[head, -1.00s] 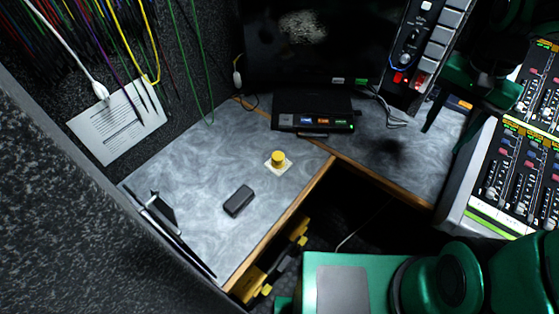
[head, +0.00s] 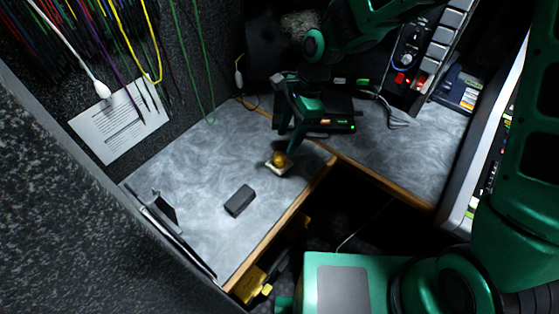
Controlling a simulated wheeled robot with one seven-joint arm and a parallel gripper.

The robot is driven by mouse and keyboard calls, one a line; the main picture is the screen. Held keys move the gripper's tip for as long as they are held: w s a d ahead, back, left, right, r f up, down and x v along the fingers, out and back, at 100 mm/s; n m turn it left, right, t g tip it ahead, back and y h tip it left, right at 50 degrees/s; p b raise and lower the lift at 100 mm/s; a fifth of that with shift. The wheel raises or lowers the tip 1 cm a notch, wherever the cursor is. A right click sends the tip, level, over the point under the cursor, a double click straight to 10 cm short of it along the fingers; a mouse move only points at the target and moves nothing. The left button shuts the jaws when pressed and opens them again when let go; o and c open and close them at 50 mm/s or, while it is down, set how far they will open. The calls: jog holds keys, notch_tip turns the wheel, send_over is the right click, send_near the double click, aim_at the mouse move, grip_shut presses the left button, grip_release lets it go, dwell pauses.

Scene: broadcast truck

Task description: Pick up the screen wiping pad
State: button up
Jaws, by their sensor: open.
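The likely screen wiping pad is a pale square pad with a round yellow knob (head: 279,160) on top. It lies flat on the grey worktop (head: 205,175) near the wooden front edge. The finger overlaps the knob's upper right side in the head view. I cannot tell whether it touches the knob, and the other fingertip is hard to make out.
A dark block (head: 239,201) lies on the worktop to the lower left. A black box with lit buttons (head: 335,122) stands behind my gripper, under the dark monitor. A switch panel (head: 415,60) is at upper right.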

aim_at(279, 156)
jog(key=shift+w+x, duration=0.2)
jog(key=shift+x, duration=1.75)
jog(key=shift+w+x, duration=0.2)
jog(key=shift+x, duration=1.7)
jog(key=c, duration=1.1)
jog(key=shift+r, duration=0.45)
jog(key=r, duration=0.3)
jog(key=shift+s+a+r, duration=0.25)
jog(key=shift+s+r, duration=0.15)
jog(key=s+a+r, duration=0.6)
jog(key=s, duration=0.2)
jog(key=shift+s+a, duration=0.2)
jog(key=shift+s, duration=0.15)
